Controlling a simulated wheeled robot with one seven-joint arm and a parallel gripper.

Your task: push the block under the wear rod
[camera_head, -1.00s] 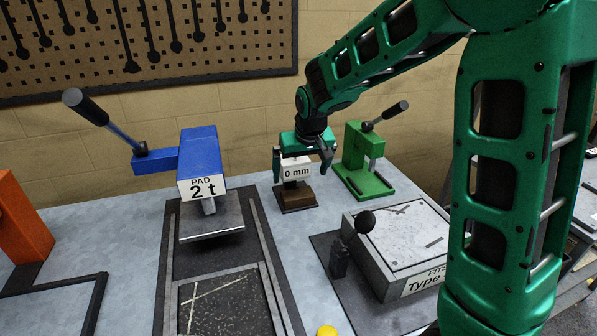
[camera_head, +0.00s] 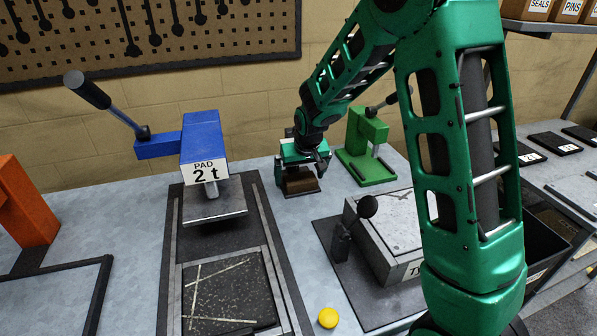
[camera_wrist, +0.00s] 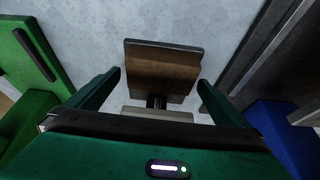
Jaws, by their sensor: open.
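A brown block (camera_head: 301,186) sits on the grey bench near the wall, between the blue press and the green press. My gripper (camera_head: 304,168) is low, just above and behind it, pointing down. In the wrist view the brown block (camera_wrist: 163,62) lies ahead of my open fingers (camera_wrist: 158,88), with nothing seen gripped. A short dark rod (camera_wrist: 157,102) shows between the block and a pale part (camera_wrist: 155,112) near my palm. My gripper hides the "0 mm" label in the head view. I cannot tell whether a finger touches anything.
The blue "PAD 2 t" press (camera_head: 205,150) with its lever stands left, the green press (camera_head: 364,145) close right. A grey fixture with a black knob (camera_head: 368,206) and a yellow button (camera_head: 328,318) are nearer. Bare bench lies in front of the block.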

